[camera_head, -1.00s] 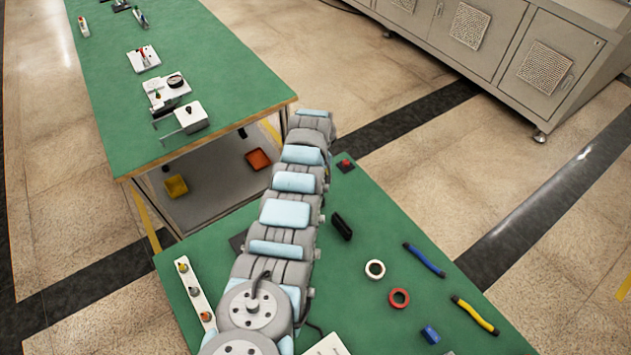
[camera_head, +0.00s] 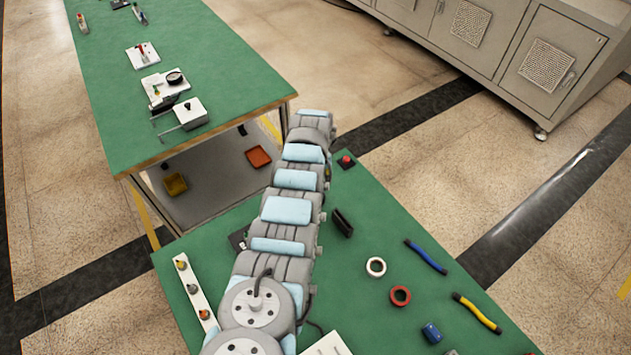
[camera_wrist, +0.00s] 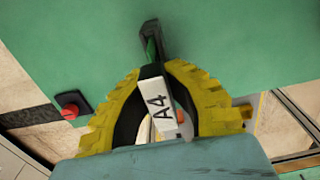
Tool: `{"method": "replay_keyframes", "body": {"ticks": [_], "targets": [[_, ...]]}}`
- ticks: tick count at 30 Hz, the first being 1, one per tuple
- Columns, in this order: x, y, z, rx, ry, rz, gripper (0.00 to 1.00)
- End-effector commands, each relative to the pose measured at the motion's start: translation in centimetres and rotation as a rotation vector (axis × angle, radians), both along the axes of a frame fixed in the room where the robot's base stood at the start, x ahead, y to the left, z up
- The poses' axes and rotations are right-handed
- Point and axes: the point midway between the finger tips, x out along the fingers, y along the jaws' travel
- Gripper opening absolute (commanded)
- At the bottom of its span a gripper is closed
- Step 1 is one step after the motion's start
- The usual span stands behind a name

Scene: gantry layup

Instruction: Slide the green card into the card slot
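In the wrist view the two yellow ribbed fingers of my gripper (camera_wrist: 152,72) curve together at their tips. A piece with a white face marked "A4" (camera_wrist: 160,108) sits between them, its far end at the fingertips. I take it for the card, though little green shows on it. A narrow black piece with dark green inside (camera_wrist: 151,42) lies just past the fingertips; whether it is the card slot or part of the card is unclear. In the head view a black upright holder (camera_head: 342,223), likely the card slot, stands right of my arm. My arm hides the gripper there.
A red button on a dark base (camera_head: 346,161) stands at the table's far corner; it also shows in the wrist view (camera_wrist: 70,104). Tape rings (camera_head: 376,267), a blue-handled tool (camera_head: 425,257) and a yellow-handled one (camera_head: 476,313) lie to the right. A white strip with knobs (camera_head: 196,291) is left.

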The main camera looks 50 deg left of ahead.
Motion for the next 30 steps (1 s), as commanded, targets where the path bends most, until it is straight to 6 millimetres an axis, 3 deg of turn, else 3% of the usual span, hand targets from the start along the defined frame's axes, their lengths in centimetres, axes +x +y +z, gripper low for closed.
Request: {"method": "replay_keyframes", "body": {"ticks": [12,16,30], "targets": [[-0.04,-0.1,-0.99,-0.002,0.001,0.0,0.0],[-0.03,-0.06,-0.88,-0.002,0.001,0.0,0.37],[0.11,0.12,-0.31,0.003,-0.004,0.001,0.37]]}}
